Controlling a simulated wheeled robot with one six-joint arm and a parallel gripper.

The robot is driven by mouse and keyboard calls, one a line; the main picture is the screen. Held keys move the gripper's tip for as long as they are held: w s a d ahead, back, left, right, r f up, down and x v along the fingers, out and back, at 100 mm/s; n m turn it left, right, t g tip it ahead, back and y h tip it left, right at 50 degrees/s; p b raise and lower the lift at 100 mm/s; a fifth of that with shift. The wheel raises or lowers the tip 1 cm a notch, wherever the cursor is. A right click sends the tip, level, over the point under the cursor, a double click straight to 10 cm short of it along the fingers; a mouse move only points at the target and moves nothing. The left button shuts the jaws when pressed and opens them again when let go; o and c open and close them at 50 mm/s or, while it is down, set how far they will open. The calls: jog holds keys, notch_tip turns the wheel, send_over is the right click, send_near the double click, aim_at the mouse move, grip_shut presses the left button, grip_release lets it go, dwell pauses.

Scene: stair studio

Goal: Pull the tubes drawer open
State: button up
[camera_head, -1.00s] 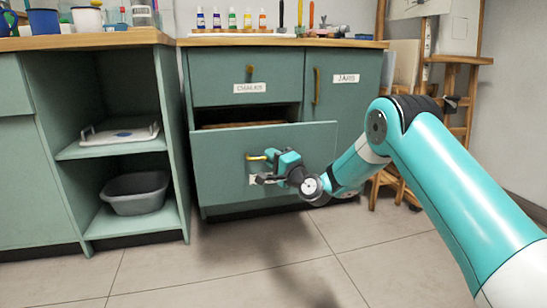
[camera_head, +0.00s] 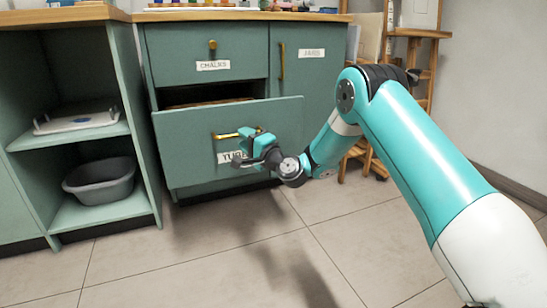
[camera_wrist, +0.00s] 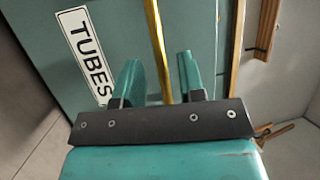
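The tubes drawer (camera_head: 185,150) is the lower green drawer of the cabinet. It stands pulled out, with a dark gap above its front. Its brass bar handle (camera_head: 224,136) sits above a white label, partly hidden by my gripper. The wrist view shows the label (camera_wrist: 85,50) reading TUBES. My gripper (camera_head: 247,144) is at the right part of the handle. In the wrist view, the handle (camera_wrist: 157,40) runs between my two green fingers (camera_wrist: 159,70), with a visible gap on each side, so the gripper looks open around it.
The chalks drawer (camera_head: 180,50) above is shut, and the jars door (camera_head: 310,80) is shut on the right. Open shelves at left hold a tray (camera_head: 78,117) and a grey basin (camera_head: 100,183). A wooden easel (camera_head: 425,60) stands at right. The tiled floor in front is clear.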

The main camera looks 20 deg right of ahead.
jog(key=b+v, duration=1.4)
jog(key=shift+s, duration=0.2)
jog(key=shift+d, duration=0.1)
